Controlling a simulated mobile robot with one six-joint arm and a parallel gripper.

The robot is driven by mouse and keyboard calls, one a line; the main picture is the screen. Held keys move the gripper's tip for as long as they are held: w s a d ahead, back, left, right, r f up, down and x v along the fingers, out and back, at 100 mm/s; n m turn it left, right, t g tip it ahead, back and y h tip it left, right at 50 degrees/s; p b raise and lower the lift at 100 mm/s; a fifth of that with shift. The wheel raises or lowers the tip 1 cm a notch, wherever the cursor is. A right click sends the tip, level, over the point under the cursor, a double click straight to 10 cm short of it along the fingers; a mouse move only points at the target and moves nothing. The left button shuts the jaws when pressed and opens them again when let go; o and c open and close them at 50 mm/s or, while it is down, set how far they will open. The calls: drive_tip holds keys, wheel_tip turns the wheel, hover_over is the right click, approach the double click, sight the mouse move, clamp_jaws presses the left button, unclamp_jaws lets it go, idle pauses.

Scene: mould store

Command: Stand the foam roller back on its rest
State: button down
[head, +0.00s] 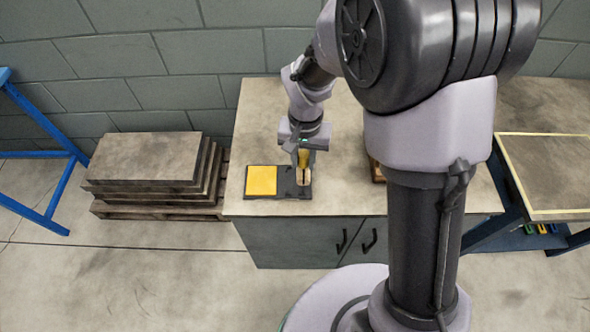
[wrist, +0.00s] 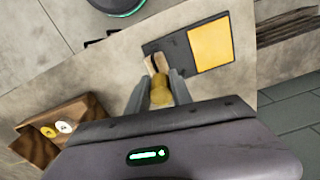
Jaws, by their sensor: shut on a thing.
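My gripper (head: 304,160) is shut on the yellow handle of the foam roller (wrist: 160,92), which shows between the fingers in the wrist view. In the head view the yellow handle (head: 303,157) points down over the dark plate (head: 287,181) on the counter. A pale tan forked piece, which looks like the rest (wrist: 156,63), stands at the plate's dark end, just beyond the fingertips. The roller's far end meets or overlaps it in the picture; I cannot tell whether they touch. A flat yellow pad (head: 261,180) covers the plate's other end.
A wooden box (wrist: 62,128) with white and yellow round things sits on the counter (head: 345,204), mostly behind my arm in the head view. Stacked slabs (head: 145,158) on a pallet stand left of the counter. A yellow-edged table (head: 550,170) is at right.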

drive_tip(key=shift+w+a+f, duration=0.15)
drive_tip(key=shift+a, duration=0.7)
drive_tip(key=shift+w+a+f+b, duration=0.15)
drive_tip(key=shift+f+b, duration=0.35)
drive_tip(key=shift+f, duration=0.35)
drive_tip(key=shift+s+a+f+b, duration=0.1)
drive_tip(key=shift+f+b, duration=0.35)
drive_tip(key=shift+f, duration=0.35)
drive_tip(key=shift+f, duration=0.2)
drive_tip(key=c, duration=1.1)
unclamp_jaws()
drive_tip(key=shift+c, duration=0.2)
